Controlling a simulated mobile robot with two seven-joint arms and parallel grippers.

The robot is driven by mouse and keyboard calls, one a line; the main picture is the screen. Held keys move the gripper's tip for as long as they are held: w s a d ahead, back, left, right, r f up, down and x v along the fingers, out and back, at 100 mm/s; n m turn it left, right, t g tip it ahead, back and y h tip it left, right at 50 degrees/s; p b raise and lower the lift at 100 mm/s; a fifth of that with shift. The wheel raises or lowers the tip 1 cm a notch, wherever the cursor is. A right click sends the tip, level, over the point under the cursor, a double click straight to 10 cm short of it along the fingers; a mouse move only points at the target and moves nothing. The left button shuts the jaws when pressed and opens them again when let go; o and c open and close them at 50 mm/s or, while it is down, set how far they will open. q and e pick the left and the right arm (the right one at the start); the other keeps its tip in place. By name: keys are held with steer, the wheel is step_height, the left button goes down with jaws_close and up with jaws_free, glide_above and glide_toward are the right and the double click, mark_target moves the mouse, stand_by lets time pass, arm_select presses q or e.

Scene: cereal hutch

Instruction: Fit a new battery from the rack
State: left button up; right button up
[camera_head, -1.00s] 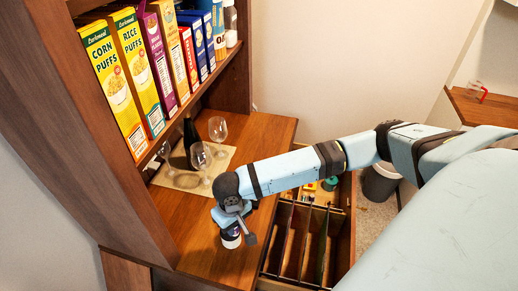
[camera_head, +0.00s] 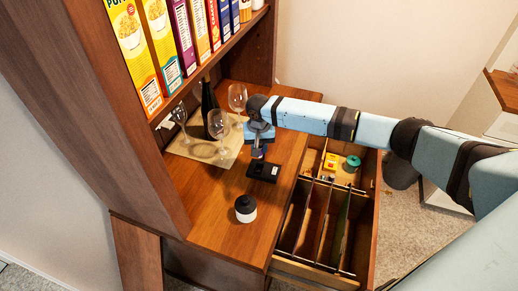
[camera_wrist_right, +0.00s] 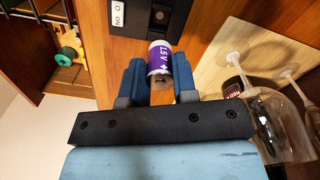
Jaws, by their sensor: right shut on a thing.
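My right gripper (camera_wrist_right: 160,76) is shut on a purple and white battery (camera_wrist_right: 160,55) marked 1.5V, held between its two blue fingers. In the head view the right gripper (camera_head: 258,152) is over the black device (camera_head: 263,171) on the wooden counter. The device (camera_wrist_right: 140,18) also shows at the top of the wrist view, with a white ON label beside a dark opening. The battery's far end is close to the device; I cannot tell whether they touch. I cannot make out the battery rack for certain. My left gripper is not in view.
A white jar with a black lid (camera_head: 245,209) stands in front of the device. Wine glasses (camera_head: 218,128) and a dark bottle (camera_head: 209,103) stand on a mat behind. An open drawer (camera_head: 342,270) with dividers is to the right. Cereal boxes (camera_head: 160,45) fill the shelf.

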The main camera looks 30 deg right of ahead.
step_height(320, 180, down, 5)
steer(key=b, duration=0.5)
steer(key=shift+r, duration=0.2)
steer(key=shift+f, duration=0.7)
steer(key=shift+p, duration=0.8)
steer(key=shift+s+p, duration=0.1)
steer(key=shift+p, duration=0.55)
